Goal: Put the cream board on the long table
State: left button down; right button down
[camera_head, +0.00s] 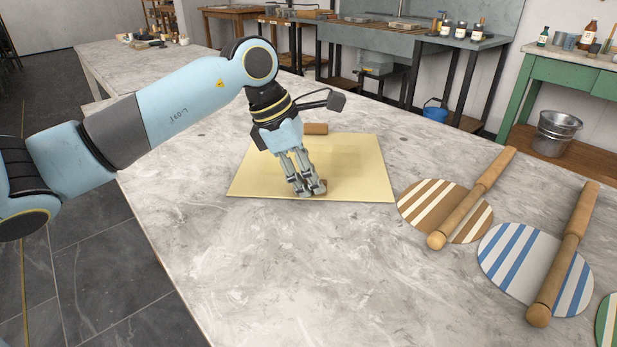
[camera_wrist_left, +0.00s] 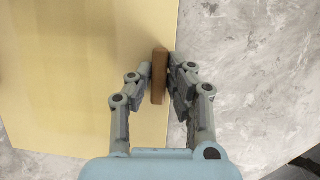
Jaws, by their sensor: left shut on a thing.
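The cream board (camera_head: 350,170) is a flat pale yellow sheet, level over the grey marbled long table (camera_head: 240,270). I cannot tell whether it touches the top or hangs just above it. A brown wooden grip (camera_head: 316,129) shows at its far edge. My left gripper (camera_head: 308,188) reaches down over the near edge, shut on a second brown grip there. In the left wrist view this brown grip (camera_wrist_left: 159,75) stands between the fingers at the edge of the cream board (camera_wrist_left: 60,80). My right gripper is in neither view.
To the right lie a brown-striped disc (camera_head: 418,200) and a blue-striped disc (camera_head: 507,262), each with a wooden roller across it. A green disc (camera_head: 607,325) is cut off at the right edge. The front of the table is clear. Other benches stand behind.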

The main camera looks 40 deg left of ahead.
pick_arm(q)
jog(key=c, duration=1.3)
grip_release()
jog(key=shift+o, duration=0.2)
jog(key=p+v, duration=0.2)
jog(key=v, duration=1)
